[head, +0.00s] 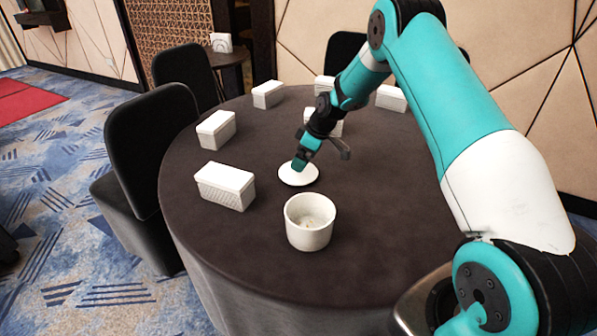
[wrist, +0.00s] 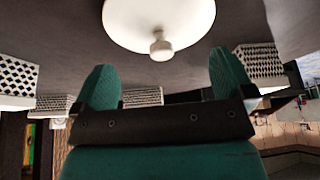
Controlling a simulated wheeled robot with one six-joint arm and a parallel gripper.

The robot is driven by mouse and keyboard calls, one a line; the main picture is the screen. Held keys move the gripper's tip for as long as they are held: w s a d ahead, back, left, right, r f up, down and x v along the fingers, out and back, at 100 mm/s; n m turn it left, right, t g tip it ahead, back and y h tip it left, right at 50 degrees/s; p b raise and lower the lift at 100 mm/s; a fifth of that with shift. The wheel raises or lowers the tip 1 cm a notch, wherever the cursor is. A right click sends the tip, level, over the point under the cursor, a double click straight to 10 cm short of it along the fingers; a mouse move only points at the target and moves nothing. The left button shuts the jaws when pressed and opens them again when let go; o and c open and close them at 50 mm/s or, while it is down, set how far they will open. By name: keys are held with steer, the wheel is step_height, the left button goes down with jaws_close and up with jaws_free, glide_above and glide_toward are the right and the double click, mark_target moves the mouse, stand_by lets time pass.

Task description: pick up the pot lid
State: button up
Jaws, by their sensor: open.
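The pot lid (head: 298,173) is a white round disc lying on the dark round table. In the wrist view the lid (wrist: 150,20) shows with its small knob (wrist: 161,47) facing my gripper. The white pot (head: 310,222) stands upright and uncovered on the table, nearer than the lid, with some small bits visible inside. My gripper (head: 301,160) is right by the lid in the head view, partly covering its far side. In the wrist view my gripper (wrist: 168,80) has its two green fingers spread wide, with nothing between them. The knob appears beyond the fingertips, roughly centred between them.
Several white patterned boxes stand around the table (head: 375,240), one (head: 226,186) left of the lid and another (head: 217,129) farther back. Black chairs (head: 140,150) stand at the left and back. The table's right front area is clear.

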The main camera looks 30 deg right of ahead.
steer(key=x, duration=0.3)
steer(key=shift+a+f, duration=0.1)
steer(key=shift+f, duration=0.2)
steer(key=shift+c, duration=0.3)
steer(key=shift+s, duration=0.1)
steer(key=c, duration=1.8)
